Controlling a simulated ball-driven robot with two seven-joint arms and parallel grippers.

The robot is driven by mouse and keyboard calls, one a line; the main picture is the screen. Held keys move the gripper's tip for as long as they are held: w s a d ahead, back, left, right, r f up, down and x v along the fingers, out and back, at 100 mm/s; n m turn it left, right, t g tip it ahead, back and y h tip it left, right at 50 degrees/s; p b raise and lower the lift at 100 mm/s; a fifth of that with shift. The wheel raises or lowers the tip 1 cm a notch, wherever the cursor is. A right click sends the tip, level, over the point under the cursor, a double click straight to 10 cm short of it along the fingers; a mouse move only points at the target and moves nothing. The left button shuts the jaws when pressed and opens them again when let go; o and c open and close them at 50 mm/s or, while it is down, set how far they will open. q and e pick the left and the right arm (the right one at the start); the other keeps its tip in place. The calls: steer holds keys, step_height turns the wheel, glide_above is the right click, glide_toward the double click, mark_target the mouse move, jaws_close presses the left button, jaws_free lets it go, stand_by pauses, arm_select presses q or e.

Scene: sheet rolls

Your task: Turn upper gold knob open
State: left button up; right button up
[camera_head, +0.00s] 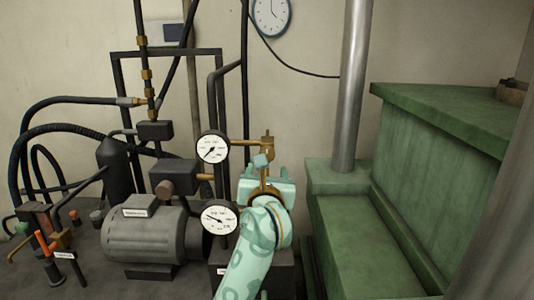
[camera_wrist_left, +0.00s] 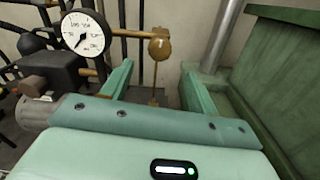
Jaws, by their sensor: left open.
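The upper gold knob (camera_head: 267,144) sits at the right end of a gold pipe coming from the upper white gauge (camera_head: 212,147). In the left wrist view the knob (camera_wrist_left: 159,48) shows as a rounded gold piece with a thin gold stem running down from it. My left gripper (camera_head: 264,168) is just below the knob in the head view, its arm hiding part of the gold fittings lower down. In the wrist view the fingers of my left gripper (camera_wrist_left: 156,82) are apart and empty, with the stem seen between them. I see no contact with the knob.
A lower gauge (camera_head: 219,220) and a grey motor (camera_head: 148,233) stand left of my arm. Black pipes and hoses fill the left side. A green machine block (camera_head: 440,150) and a silver column (camera_head: 353,85) stand on the right.

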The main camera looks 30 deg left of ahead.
mark_target(267, 155)
arm_select(q)
steer(key=p+x, duration=0.1)
steer(key=x, duration=0.9)
steer(key=shift+w+a, duration=0.2)
steer(key=shift+a, duration=0.05)
steer(key=c, duration=1)
